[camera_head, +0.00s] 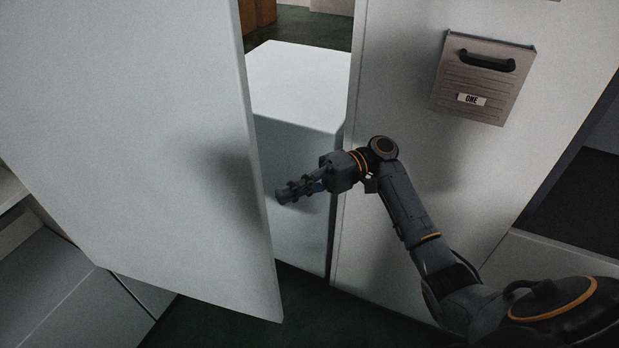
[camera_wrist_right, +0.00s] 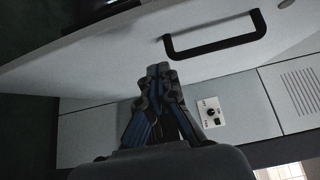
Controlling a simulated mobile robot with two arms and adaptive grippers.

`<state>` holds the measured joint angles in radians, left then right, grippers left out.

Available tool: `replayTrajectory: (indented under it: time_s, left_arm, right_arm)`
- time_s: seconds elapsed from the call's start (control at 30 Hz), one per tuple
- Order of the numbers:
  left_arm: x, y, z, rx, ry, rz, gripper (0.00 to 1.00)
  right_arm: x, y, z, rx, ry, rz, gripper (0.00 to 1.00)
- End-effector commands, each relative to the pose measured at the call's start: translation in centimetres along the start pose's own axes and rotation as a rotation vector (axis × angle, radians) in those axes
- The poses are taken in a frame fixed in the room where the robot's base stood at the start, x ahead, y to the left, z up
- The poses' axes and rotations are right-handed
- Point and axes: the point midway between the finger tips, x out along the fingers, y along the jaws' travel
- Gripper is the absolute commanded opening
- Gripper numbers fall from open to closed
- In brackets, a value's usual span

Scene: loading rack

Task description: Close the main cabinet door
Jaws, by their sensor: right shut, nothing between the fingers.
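A large white cabinet door (camera_head: 150,130) stands open at the left in the head view, its free edge facing a gap in the middle. The right wrist view shows a white panel (camera_wrist_right: 140,55) with a black bar handle (camera_wrist_right: 215,38), which looks like the same door; the head view does not show this handle. My right gripper (camera_head: 283,195) is shut and empty, pointing left in the gap near the door's free edge. In the right wrist view its fingertips (camera_wrist_right: 159,70) are together below and left of the handle; contact with the door cannot be told. My left gripper is not in view.
A white box-like block (camera_head: 295,85) stands behind the gap. Right of it, a white panel (camera_head: 400,75) carries a grey box labelled ONE (camera_head: 482,80) with a black handle. Grey low units (camera_head: 60,295) lie lower left. The wrist view shows a small switch plate (camera_wrist_right: 211,112).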

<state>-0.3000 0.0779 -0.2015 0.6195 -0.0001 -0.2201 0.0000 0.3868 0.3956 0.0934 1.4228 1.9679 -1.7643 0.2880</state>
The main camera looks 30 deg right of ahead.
Motion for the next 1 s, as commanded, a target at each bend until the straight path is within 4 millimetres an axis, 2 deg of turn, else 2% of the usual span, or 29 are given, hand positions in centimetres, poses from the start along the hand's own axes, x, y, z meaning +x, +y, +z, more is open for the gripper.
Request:
replayTrajectory:
  time_s: [0.03, 0.13, 0.3, 0.5, 1.0]
  left_arm:
    - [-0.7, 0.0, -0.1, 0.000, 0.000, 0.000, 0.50]
    - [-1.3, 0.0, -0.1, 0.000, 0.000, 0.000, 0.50]
    - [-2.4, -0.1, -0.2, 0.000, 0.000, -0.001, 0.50]
    - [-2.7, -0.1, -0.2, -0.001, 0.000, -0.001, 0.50]
    - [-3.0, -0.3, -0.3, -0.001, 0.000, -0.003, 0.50]
  right_arm:
    - [1.2, -0.4, 0.1, -0.001, -0.002, -0.003, 0.00]
    - [3.2, -0.3, 0.1, 0.000, -0.002, -0.003, 0.00]
    - [4.8, -0.2, 2.0, 0.001, 0.000, -0.001, 0.00]
    - [5.6, 0.0, 2.7, 0.000, 0.002, 0.000, 0.00]
    - [6.2, 0.0, 3.1, 0.000, 0.007, 0.000, 0.00]
